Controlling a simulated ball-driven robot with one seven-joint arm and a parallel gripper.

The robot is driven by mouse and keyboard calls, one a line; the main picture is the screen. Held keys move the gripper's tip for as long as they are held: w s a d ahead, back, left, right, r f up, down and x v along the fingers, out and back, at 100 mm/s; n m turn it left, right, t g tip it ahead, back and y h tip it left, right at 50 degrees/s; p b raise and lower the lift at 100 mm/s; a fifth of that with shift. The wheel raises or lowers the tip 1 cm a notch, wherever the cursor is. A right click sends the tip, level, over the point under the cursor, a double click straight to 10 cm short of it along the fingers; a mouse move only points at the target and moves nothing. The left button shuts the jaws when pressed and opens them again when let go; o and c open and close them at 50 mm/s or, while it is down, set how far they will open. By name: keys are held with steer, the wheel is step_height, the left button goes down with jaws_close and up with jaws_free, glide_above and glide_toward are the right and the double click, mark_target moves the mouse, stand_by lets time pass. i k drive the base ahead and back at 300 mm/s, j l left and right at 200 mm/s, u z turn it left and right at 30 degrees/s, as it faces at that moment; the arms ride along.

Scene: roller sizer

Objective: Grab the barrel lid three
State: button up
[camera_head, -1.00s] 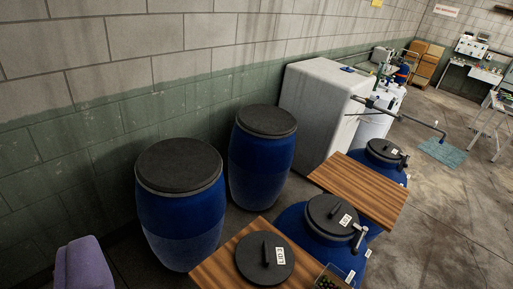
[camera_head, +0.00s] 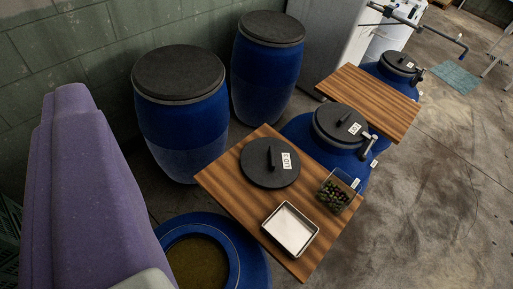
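A round dark lid with a raised handle bar (camera_head: 270,162) lies flat on a wooden board (camera_head: 222,183). It has a white label at its right side that seems to read L03. A similar lid (camera_head: 335,121) with a label and a metal clamp sits on the blue barrel (camera_head: 298,130) behind the board. A third labelled lid (camera_head: 397,60) sits on a blue barrel farther right. An open blue barrel (camera_head: 240,250) with brownish contents stands below the board, partly cut off by the frame. My gripper's fingers do not show.
A metal tray (camera_head: 290,229) and a clear box of dark olives or similar (camera_head: 337,191) stand on the board near the lid. Two closed blue barrels (camera_head: 182,130) (camera_head: 268,80) stand by the wall. A second wooden board (camera_head: 370,97) lies behind. Bare floor (camera_head: 430,210) is free at right.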

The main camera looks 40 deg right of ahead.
mark_target(268, 162)
steer(key=k+l+u, duration=0.1)
steer(key=l, duration=0.35)
steer(key=k+l+u, duration=0.1)
steer(key=l, duration=0.3)
steer(key=k+l+u, duration=0.15)
steer(key=l, duration=0.25)
steer(key=k+l+u, duration=0.1)
steer(key=l, duration=0.3)
steer(key=k+l+u, duration=0.1)
steer(key=l, duration=0.3)
steer(key=i+l+u, duration=0.1)
steer(key=l, duration=0.25)
steer(key=i+l+u, duration=0.15)
steer(key=i+l, duration=0.15)
steer(key=i+l+u, duration=0.1)
steer(key=l, duration=0.35)
steer(key=i+l+u, duration=0.15)
steer(key=i+l, duration=0.15)
steer(key=l, duration=0.1)
